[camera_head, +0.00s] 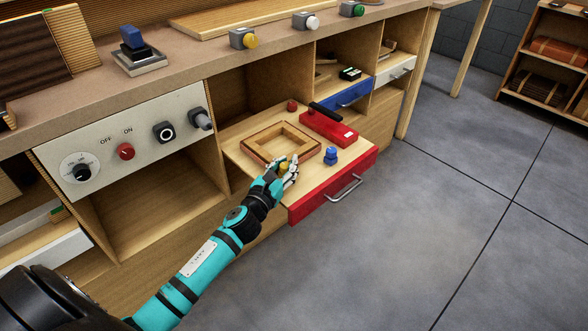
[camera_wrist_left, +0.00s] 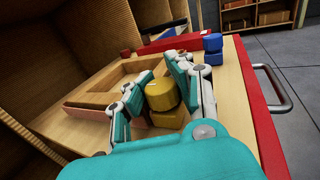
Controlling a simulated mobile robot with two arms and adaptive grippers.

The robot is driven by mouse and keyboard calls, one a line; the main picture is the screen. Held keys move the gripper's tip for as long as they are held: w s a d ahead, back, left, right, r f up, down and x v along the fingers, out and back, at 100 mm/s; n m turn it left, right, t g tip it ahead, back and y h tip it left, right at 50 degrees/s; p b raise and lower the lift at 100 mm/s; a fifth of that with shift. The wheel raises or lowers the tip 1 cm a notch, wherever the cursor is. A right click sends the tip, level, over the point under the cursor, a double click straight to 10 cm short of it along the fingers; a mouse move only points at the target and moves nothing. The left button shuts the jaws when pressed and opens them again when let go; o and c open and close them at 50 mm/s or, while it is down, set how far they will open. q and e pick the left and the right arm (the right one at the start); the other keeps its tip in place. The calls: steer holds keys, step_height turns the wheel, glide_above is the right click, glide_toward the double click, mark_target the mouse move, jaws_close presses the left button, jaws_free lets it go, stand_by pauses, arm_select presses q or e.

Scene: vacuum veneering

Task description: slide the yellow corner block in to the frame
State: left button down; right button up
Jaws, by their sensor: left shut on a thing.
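The yellow corner block (camera_wrist_left: 161,97) is between the fingers of my left gripper (camera_wrist_left: 157,92), which is shut on it. In the head view my left gripper (camera_head: 287,170) is at the front edge of the wooden frame (camera_head: 255,149), and the yellow block (camera_head: 284,167) shows partly between the fingers. The frame lies on the pulled-out drawer with the red front (camera_head: 312,204). In the left wrist view the frame (camera_wrist_left: 104,98) is just beyond and left of the block. Whether block and frame touch is unclear. My right gripper is not in view.
A blue block (camera_head: 331,155) stands on the drawer right of the gripper. A red block (camera_head: 292,106) and a red tool with a black handle (camera_head: 328,126) lie behind the frame. A control panel (camera_head: 130,140) is left of the drawer. Floor right of the drawer is clear.

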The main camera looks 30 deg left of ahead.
arm_select(q)
steer(key=c, duration=1.6)
jaws_free()
steer(key=shift+s+a+f, duration=0.1)
steer(key=shift+a+f, duration=0.1)
steer(key=shift+c, duration=0.2)
steer(key=o, duration=0.6)
steer(key=shift+s+a+r, duration=0.15)
steer(key=shift+s+a, duration=0.05)
steer(key=shift+o, duration=0.2)
steer(key=shift+d, duration=0.15)
steer(key=shift+s, duration=0.15)
steer(key=s, duration=1.1)
steer(key=shift+s+d, duration=0.25)
steer(key=shift+s, duration=0.05)
